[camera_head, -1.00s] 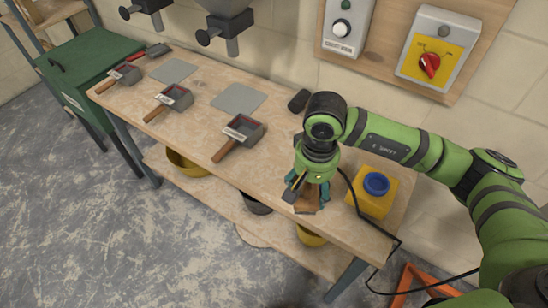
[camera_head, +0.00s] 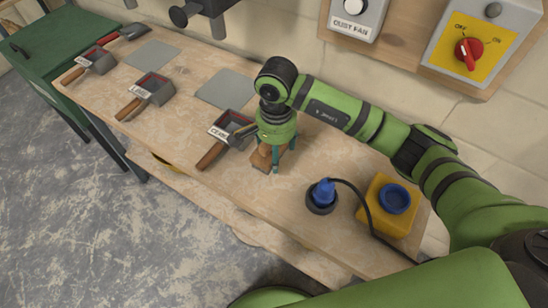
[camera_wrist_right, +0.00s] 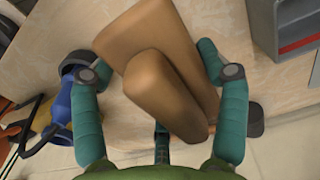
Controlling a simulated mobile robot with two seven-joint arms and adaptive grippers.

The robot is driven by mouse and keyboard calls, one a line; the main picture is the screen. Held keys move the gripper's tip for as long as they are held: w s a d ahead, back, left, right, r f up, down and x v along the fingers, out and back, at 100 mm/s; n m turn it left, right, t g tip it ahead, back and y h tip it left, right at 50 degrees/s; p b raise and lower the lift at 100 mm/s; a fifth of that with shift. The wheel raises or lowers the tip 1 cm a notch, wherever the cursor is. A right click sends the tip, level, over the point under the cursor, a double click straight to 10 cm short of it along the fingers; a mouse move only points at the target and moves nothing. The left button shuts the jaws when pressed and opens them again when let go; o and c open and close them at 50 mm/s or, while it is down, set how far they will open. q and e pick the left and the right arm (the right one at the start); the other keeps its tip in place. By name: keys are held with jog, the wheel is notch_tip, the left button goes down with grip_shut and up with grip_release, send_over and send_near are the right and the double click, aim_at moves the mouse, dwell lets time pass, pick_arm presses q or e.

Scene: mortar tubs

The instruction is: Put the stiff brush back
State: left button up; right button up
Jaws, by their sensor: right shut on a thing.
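The stiff brush shows as a brown wooden block with a rounded handle in the right wrist view (camera_wrist_right: 150,50). It also shows in the head view (camera_head: 262,157), partly hidden by my gripper. My right gripper (camera_wrist_right: 157,75) is shut on it, with a teal finger on either side; in the head view my right gripper (camera_head: 275,158) points down over the bench, close to the right of the nearest labelled scoop (camera_head: 233,130). I cannot tell whether the brush touches the bench. Its bristles are hidden. My left gripper is out of view.
The wooden bench (camera_head: 190,185) carries several labelled scoops and grey mats, such as this mat (camera_head: 225,88). To the right are a blue plug in a dark ring (camera_head: 322,195) and a yellow block with a blue top (camera_head: 392,200). A cable runs beside them.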

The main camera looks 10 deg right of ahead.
jog(key=shift+s+f, duration=0.2)
jog(key=shift+f, duration=0.35)
jog(key=shift+s+f, duration=0.15)
jog(key=shift+f, duration=0.4)
jog(key=shift+a+f+p, duration=0.1)
jog(key=shift+f+p, duration=0.2)
jog(key=shift+f, duration=0.4)
notch_tip(320, 180, down, 3)
jog(key=shift+w+f+p, duration=0.1)
jog(key=shift+w+p, duration=0.05)
jog(key=shift+p, duration=0.25)
jog(key=shift+f+b, duration=0.15)
jog(key=shift+b, duration=0.15)
jog(key=o, duration=1.1)
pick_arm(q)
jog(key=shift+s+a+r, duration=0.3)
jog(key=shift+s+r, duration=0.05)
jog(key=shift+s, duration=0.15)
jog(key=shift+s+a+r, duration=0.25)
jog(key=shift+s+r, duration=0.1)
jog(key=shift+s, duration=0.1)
